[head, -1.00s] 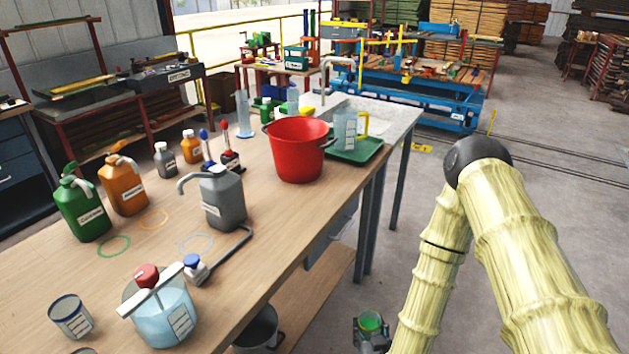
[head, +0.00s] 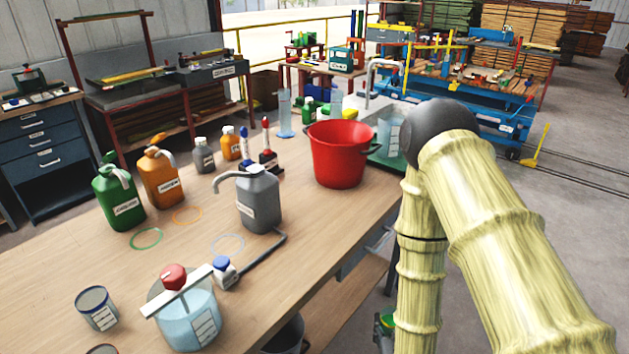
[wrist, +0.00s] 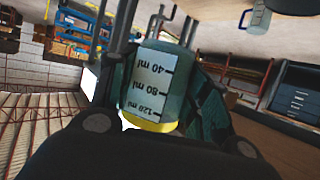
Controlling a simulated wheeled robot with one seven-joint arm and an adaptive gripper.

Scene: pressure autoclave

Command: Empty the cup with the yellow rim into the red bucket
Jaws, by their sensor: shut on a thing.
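The cup with the yellow rim (wrist: 153,124) is between the two fingers of my gripper (wrist: 160,92) in the wrist view, its marked label facing the camera. The gripper is shut on it. The rest of the cup and most of the gripper are hidden behind the arm. The red bucket (head: 339,160) stands upright on the bench, farther off and above the cup in the picture. The bucket's inner floor is hidden.
The wooden bench (head: 320,222) lies left of my arm. A grey jug (head: 259,203) stands in front of the bucket. A green tray (head: 385,163) and clear jug (head: 389,135) are beside the bucket, partly behind my arm.

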